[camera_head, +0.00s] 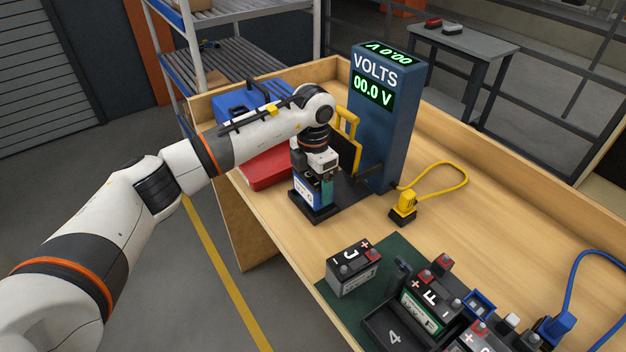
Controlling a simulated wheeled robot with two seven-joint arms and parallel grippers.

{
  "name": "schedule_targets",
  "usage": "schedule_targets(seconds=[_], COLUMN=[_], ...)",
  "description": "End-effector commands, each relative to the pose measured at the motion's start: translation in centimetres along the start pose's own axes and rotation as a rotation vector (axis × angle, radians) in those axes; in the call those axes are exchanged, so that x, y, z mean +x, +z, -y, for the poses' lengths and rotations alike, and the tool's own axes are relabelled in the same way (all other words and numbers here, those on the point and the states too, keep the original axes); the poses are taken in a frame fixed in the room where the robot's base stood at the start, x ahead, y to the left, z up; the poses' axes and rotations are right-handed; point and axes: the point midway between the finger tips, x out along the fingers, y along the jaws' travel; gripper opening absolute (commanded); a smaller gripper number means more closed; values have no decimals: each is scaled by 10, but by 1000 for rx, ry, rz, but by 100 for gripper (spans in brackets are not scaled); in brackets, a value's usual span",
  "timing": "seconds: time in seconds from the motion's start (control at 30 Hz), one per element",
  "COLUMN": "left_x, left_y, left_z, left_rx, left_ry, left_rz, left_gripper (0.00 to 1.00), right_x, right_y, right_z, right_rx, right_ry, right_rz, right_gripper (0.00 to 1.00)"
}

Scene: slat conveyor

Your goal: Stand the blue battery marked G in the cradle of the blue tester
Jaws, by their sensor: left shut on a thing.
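The blue tester (386,135) stands upright on the wooden bench, its display showing 00.0 V. Its black cradle (319,215) is at its foot on the left. My left gripper (318,180) points down over the cradle and is shut on a blue battery (303,196) with a white label. The battery is upright at the cradle; its mark is too small to read and the gripper hides its top. I cannot tell whether its base is fully seated. My right gripper is not in view.
A yellow plug (403,207) with a cable lies right of the tester. Blue and red cases (268,168) stand behind my left arm.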

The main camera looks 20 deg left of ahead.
Motion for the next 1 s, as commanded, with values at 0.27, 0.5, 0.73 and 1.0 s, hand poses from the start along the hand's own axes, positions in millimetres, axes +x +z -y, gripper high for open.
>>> schedule_targets(seconds=[0.27, 0.5, 0.73, 1.0], left_x=[7, 13, 19, 26], left_y=[0, 0, 0, 0], left_z=[0, 0, 0, 0], left_rx=[0, -1, -1, -1], left_ry=[-1, -1, 0, 0], left_rz=[-1, -1, -1, -1], left_gripper=[52, 52, 52, 52], right_x=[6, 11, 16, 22], right_y=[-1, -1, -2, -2], right_z=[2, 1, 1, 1], right_rx=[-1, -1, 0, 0], right_ry=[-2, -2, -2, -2], right_rz=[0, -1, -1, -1], right_gripper=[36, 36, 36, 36])
